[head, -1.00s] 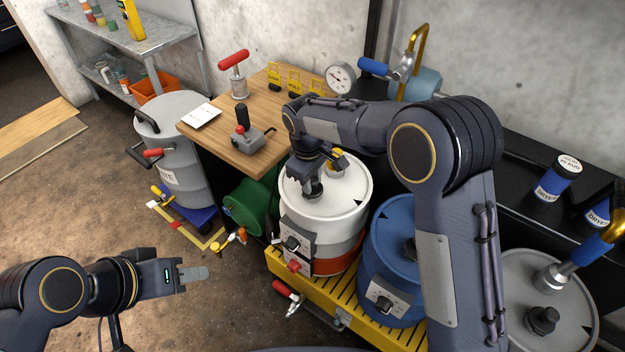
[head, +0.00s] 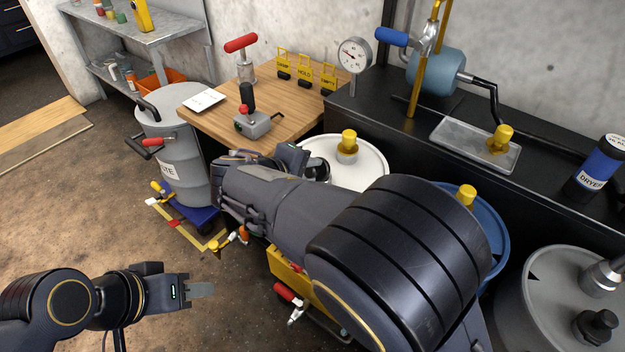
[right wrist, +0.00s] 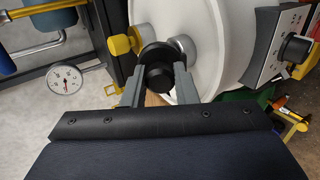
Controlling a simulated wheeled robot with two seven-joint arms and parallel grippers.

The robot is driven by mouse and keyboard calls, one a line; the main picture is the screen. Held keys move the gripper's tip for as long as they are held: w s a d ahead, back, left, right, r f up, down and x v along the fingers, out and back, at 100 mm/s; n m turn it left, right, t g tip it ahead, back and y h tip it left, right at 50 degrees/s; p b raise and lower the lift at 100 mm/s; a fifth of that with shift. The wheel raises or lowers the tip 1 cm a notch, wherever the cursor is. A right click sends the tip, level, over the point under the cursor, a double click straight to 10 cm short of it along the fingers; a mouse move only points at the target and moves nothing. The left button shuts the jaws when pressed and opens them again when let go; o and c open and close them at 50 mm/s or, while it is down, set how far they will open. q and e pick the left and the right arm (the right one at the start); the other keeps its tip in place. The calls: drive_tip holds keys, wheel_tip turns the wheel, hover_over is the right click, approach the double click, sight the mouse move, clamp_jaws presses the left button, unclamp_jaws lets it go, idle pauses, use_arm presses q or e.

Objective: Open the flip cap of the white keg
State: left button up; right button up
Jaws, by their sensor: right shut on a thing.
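The white keg (head: 368,172) stands behind my right arm in the head view, its front mostly hidden. Its lid fills the right of the right wrist view (right wrist: 222,50). The black flip cap (right wrist: 158,78) sits at the lid, between the fingers of my right gripper (right wrist: 157,86), which is shut on it. I cannot tell how far the cap is tilted. A yellow-topped fitting (head: 348,146) rises from the lid. My left gripper (head: 200,290) is over the floor, empty, its finger gap not visible.
A blue drum (head: 495,235) and a grey drum (head: 555,310) stand to the right. The wooden bench (head: 290,118) holds a lever device (head: 251,122). A gauge (head: 354,55) is behind the keg. The floor at left is mostly open.

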drive_tip(key=shift+s+a+f+t+h+b, duration=0.45)
drive_tip(key=shift+t+h+b, duration=0.65)
drive_tip(key=shift+b, duration=0.85)
drive_tip(key=shift+s+a+f+t+h+b, duration=0.2)
drive_tip(key=shift+f+t+h+b, duration=0.45)
drive_tip(key=shift+t+b, duration=1.05)
drive_tip(key=shift+s+a+f+t+h+b, duration=0.3)
drive_tip(key=shift+t+h+b, duration=0.75)
drive_tip(key=shift+b, duration=1.1)
drive_tip(key=shift+s+d, duration=0.15)
drive_tip(key=o, duration=1)
drive_tip(key=shift+f, duration=0.15)
